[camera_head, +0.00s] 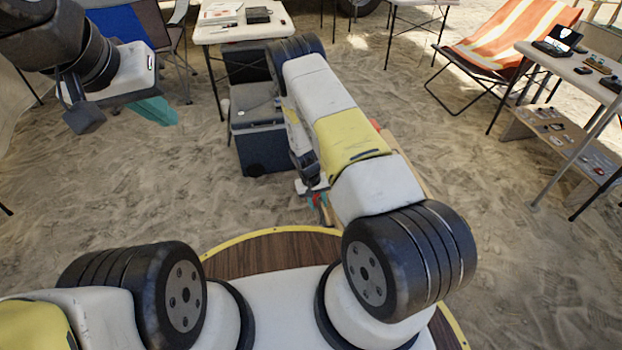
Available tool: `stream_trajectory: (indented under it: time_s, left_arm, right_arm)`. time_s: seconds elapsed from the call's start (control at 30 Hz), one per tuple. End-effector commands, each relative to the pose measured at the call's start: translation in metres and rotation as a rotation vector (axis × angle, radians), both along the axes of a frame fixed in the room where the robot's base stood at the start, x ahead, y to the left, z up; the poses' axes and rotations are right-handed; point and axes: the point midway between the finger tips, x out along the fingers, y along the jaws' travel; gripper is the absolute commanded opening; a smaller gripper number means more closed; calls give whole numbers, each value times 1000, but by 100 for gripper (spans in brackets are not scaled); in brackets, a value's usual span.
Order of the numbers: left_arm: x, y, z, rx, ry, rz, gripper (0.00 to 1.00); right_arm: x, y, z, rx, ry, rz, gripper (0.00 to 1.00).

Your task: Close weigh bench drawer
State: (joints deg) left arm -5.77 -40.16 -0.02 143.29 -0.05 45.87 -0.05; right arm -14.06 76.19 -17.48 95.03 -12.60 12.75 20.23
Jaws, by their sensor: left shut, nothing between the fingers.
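No drawer can be made out with certainty. A pale-topped table (535,58) at the right carries a dark device with a screen (558,42) and small objects. Below its top is a tray-like shelf or open drawer (525,128) with several small pieces in it; I cannot tell which. My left gripper (84,116) is at the upper left, above the sand, shut and empty, far from that table. My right gripper (316,188) points down near the middle, mostly hidden by my own arm. Whether it is open is unclear, and red and green bits show beside it.
A grey cooler-like box (262,150) stands just left of my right arm. Behind it is a white table (225,32) with papers and a dark case. An orange striped chair (505,38) stands at the back right. A teal item (155,110) lies near my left gripper. Open sand lies between.

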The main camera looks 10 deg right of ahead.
Motion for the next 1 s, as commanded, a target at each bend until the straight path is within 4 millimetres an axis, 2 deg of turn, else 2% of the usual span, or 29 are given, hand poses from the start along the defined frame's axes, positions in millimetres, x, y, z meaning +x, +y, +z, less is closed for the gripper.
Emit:
stream_trajectory:
  time_s: [0.03,0.2,0.53,0.7,1.0]
  left_arm:
    - [0,0,0,-1,0,1,0]
    - [0,0,0,-1,0,1,0]
    - [0,0,0,-1,0,1,0]
    - [0,0,0,-1,0,2,0]
    - [0,0,0,-1,0,2,0]
  right_arm:
    - [-1,-2,-8,0,1,0,33]
    - [0,-4,-24,0,0,0,33]
    - [0,-5,-28,1,-1,0,33]
    - [0,-5,-28,1,-1,0,0]
    - [0,-5,-28,0,0,0,0]
